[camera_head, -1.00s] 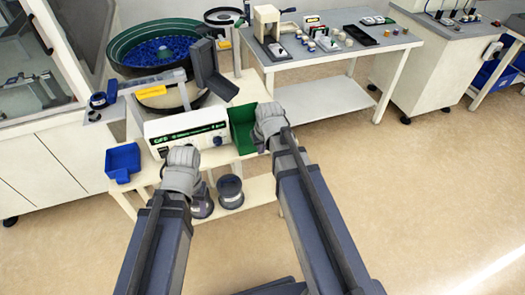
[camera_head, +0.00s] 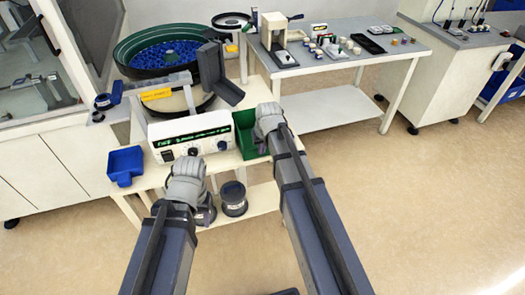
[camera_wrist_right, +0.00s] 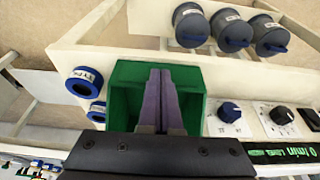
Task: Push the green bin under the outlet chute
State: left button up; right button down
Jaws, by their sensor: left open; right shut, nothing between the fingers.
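The green bin (camera_head: 244,140) sits on the feeder table, at the right end of the white control box, partly covered by my right gripper (camera_head: 266,118). It also shows in the right wrist view (camera_wrist_right: 124,88), with the shut purple-grey fingers (camera_wrist_right: 162,92) in front of its inside. I cannot tell whether they touch it. The dark grey outlet chute (camera_head: 222,78) slopes down to the right from the bowl, above and behind the bin. My left gripper (camera_head: 187,168) is open and empty in front of the control box; its fingertips are mostly hidden.
The white control box (camera_head: 190,138) stands left of the bin. Dark round containers (camera_head: 233,198) stand on the lower shelf. A bench (camera_head: 340,55) with a press and small parts is behind right.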

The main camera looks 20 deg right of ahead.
jog(key=w, duration=0.8)
jog(key=shift+w+a, duration=0.1)
jog(key=shift+w, duration=0.05)
jog(key=shift+s, duration=0.25)
jog(key=shift+s, duration=0.2)
jog(key=s, duration=0.3)
jog(key=shift+s, duration=0.15)
jog(key=p+v, duration=0.9)
jog(key=v, duration=0.1)
jog(key=shift+p, duration=0.3)
